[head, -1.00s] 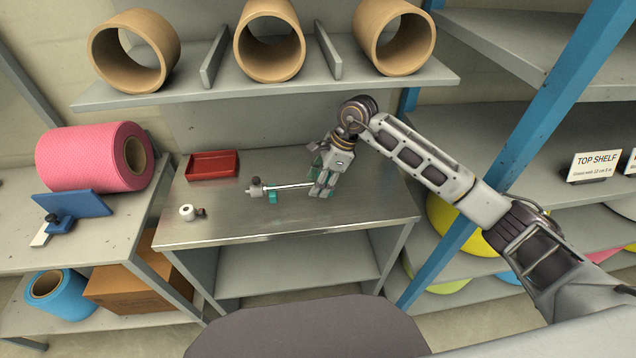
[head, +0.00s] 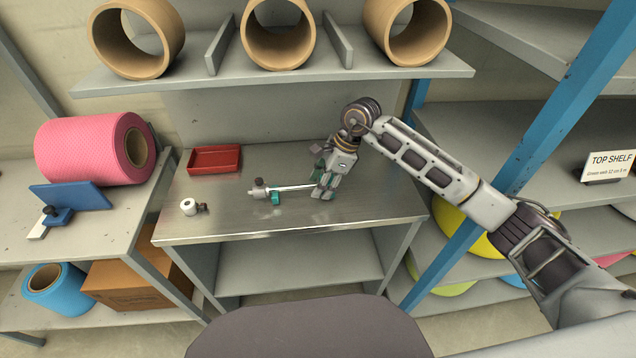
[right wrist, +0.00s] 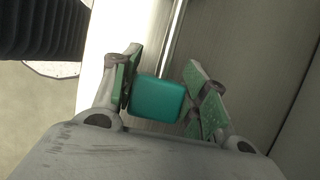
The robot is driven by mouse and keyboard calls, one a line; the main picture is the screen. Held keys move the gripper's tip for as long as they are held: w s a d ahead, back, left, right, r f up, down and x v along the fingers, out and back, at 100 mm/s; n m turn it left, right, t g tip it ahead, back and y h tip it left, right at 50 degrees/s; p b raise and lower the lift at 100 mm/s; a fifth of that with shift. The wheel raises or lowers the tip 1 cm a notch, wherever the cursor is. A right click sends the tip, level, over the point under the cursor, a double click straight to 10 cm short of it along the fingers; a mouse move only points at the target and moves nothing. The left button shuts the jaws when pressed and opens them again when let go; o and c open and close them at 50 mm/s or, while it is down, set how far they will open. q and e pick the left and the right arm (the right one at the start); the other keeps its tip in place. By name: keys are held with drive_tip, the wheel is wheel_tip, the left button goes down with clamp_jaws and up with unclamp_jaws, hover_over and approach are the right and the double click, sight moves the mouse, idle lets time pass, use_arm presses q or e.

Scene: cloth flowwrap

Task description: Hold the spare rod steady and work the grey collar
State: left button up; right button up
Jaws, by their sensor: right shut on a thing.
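The spare rod (head: 296,188) is a thin bright rod lying level, low over the metal table. Its left end carries the grey collar (head: 256,193) with a dark knob on top. A small teal block (head: 275,198) sits under or beside the rod near the collar. My right gripper (head: 325,188) is at the rod's right end, shut on it. In the right wrist view, a teal block (right wrist: 157,98) at the near end of the rod (right wrist: 175,40) sits between the green finger pads. The fingers partly hide this end in the head view. My left gripper is not in view.
A red tray (head: 214,160) stands at the table's back left. A small white ring (head: 188,207) with a dark knob lies at the front left. The table (head: 375,205) is clear right of my gripper. A shelf with cardboard tubes (head: 278,62) overhangs the back.

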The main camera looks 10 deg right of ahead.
drive_tip(key=shift+d+f+b, duration=0.25)
drive_tip(key=shift+f+b, duration=0.25)
drive_tip(key=shift+f, duration=0.4)
drive_tip(key=shift+s+d+f, duration=0.1)
drive_tip(key=shift+f, duration=0.15)
drive_tip(key=o, duration=1.3)
drive_tip(key=shift+r, duration=0.1)
drive_tip(key=shift+r, duration=0.2)
